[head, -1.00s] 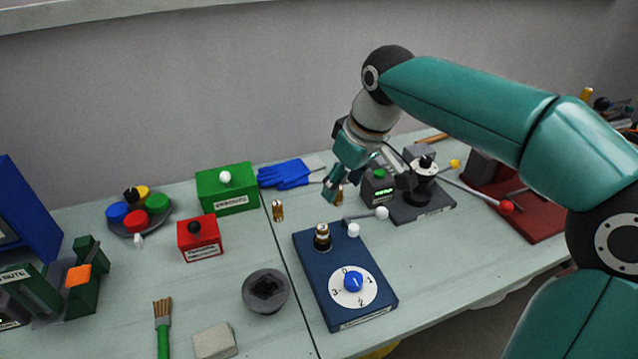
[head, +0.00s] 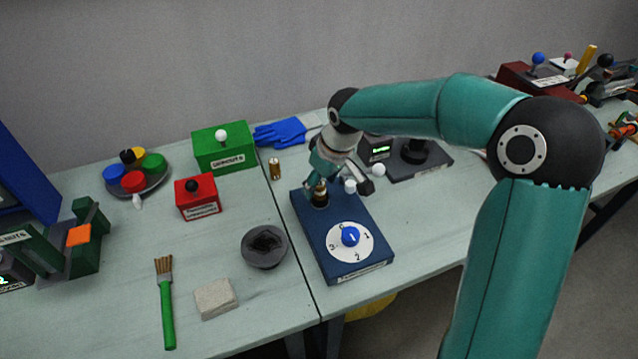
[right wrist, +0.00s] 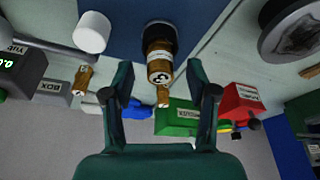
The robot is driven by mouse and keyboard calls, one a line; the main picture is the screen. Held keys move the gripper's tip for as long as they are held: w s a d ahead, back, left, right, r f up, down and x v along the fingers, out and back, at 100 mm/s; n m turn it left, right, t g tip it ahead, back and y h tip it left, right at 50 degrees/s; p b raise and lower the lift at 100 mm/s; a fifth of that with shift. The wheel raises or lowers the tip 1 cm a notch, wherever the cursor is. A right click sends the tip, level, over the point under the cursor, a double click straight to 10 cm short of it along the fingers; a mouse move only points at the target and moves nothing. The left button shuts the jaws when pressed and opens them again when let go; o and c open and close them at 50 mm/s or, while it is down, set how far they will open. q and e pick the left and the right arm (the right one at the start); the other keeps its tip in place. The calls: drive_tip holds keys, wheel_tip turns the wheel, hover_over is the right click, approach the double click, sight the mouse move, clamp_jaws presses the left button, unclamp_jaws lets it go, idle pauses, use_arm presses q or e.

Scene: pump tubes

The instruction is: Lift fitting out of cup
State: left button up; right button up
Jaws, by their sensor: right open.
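The brass fitting (head: 320,187) stands upright in a small black cup (head: 320,202) on the back left of the blue box (head: 361,268). In the right wrist view the fitting (right wrist: 159,62) sticks out of the dark cup (right wrist: 160,33). My right gripper (head: 323,180) is at the fitting in the head view, partly covering it. In the right wrist view my right gripper (right wrist: 163,92) is open, its two fingers apart with nothing between them clamped; the fitting's end lies near the gap. My left gripper is not in view.
A white knob (head: 350,187) stands close beside the cup. A second brass piece (head: 275,168) stands behind on the bench; another (right wrist: 82,80) shows in the wrist view. A grey round dish (head: 264,262) and red box (head: 197,207) are left.

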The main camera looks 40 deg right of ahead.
sight(320, 183)
drive_tip(key=shift+w+f, duration=0.1)
drive_tip(key=shift+f, duration=0.45)
clamp_jaws()
drive_tip(key=c, duration=0.7)
unclamp_jaws()
drive_tip(key=shift+c, duration=0.2)
clamp_jaws()
drive_tip(key=shift+r, duration=0.2)
drive_tip(key=shift+r+p, duration=2.2)
drive_tip(key=shift+r, duration=0.65)
